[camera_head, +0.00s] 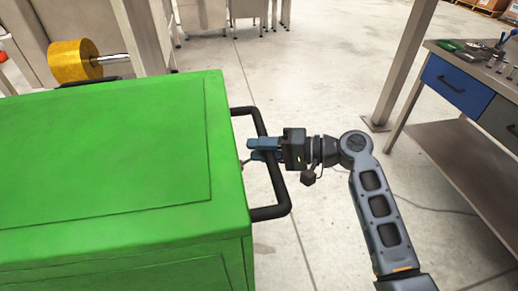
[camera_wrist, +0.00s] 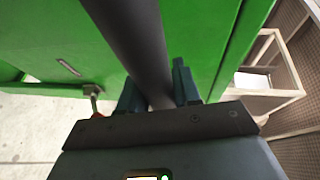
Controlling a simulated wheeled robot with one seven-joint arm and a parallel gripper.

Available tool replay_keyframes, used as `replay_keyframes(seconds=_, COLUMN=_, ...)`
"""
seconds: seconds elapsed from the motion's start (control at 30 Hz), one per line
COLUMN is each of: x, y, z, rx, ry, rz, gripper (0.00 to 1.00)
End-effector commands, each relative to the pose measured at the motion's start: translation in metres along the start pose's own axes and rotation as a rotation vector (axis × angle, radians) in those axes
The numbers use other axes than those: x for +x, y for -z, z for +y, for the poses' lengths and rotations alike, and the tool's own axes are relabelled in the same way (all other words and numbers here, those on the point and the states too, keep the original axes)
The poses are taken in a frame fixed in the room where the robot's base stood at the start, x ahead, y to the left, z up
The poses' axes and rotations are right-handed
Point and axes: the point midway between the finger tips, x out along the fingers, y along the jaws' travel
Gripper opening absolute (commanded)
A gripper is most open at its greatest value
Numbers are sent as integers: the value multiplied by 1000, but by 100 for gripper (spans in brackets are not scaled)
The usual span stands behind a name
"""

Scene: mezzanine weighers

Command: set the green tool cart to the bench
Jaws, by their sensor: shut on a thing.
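The green tool cart (camera_head: 120,150) fills the left of the head view, with a flat top and a black bar handle (camera_head: 285,190) on its right side. My gripper (camera_head: 262,149) is shut on this handle near its middle, with blue fingers around the bar. In the wrist view the dark handle (camera_wrist: 135,40) runs between the two fingers of my gripper (camera_wrist: 160,92), with the cart's green side (camera_wrist: 60,40) behind it. The bench (camera_head: 470,75) stands at the right of the head view, apart from the cart, with a blue drawer. The cart's wheels are hidden in the head view.
A grey post (camera_head: 405,65) stands between the cart and the bench. Tools (camera_head: 480,50) lie on the bench top, and a lower shelf (camera_head: 470,160) is below. A yellow roll (camera_head: 75,60) is behind the cart. The concrete floor (camera_head: 320,60) between is mostly clear.

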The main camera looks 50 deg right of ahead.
Motion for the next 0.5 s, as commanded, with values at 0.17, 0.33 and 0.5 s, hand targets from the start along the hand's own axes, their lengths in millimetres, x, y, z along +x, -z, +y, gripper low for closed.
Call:
replay_keyframes(seconds=0.17, x=1, y=-1, z=1, rx=1, ry=-2, rz=-2, gripper=39)
replay_keyframes(seconds=0.33, x=0, y=0, z=0, rx=0, ry=-1, rz=-1, gripper=53)
replay_keyframes(seconds=0.5, x=0, y=0, z=0, rx=0, ry=0, rz=-1, gripper=53)
